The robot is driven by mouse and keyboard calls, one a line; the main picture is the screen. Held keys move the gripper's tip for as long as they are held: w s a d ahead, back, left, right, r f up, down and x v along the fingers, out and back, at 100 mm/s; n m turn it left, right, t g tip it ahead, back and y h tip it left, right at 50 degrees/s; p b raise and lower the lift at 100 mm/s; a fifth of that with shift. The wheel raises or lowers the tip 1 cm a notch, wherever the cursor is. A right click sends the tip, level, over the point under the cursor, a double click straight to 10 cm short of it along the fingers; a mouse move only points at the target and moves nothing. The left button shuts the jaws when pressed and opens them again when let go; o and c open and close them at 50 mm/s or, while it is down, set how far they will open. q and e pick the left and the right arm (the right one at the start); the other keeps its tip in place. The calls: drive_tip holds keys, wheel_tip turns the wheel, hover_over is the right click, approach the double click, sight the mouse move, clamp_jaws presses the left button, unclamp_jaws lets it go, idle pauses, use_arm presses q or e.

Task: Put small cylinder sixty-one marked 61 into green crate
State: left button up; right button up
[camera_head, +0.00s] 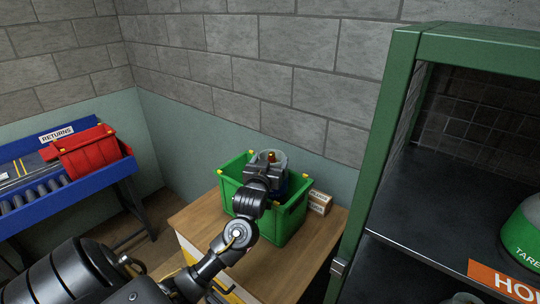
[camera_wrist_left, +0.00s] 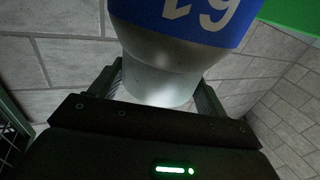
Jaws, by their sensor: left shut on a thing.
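The green crate (camera_head: 285,222) stands on a wooden-topped table. My left gripper (camera_head: 268,178) is over the crate's opening, shut on a grey cylinder (camera_head: 279,160) with a blue band. The wrist view shows the cylinder (camera_wrist_left: 160,75) up close between the fingers of the left gripper (camera_wrist_left: 160,90). White digits on its blue band appear upside down and cut off by the frame edge, so I cannot read the number surely. The gripper and arm hide much of the cylinder and the crate's inside. I cannot tell whether the cylinder touches the crate floor. My right gripper is not in view.
A small cardboard box (camera_head: 319,202) stands just right of the crate on the table (camera_head: 196,220). A green-framed shelf (camera_head: 395,120) rises close on the right, with a green object (camera_head: 524,235) on it.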

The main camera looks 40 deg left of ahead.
use_arm(q)
drive_tip(key=shift+f+p, duration=0.45)
drive_tip(key=shift+f, duration=1.45)
drive_tip(key=o, duration=1.7)
drive_tip(key=shift+f, duration=0.15)
drive_tip(key=o, duration=0.4)
drive_tip(key=shift+d, duration=0.15)
drive_tip(key=shift+c, duration=0.2)
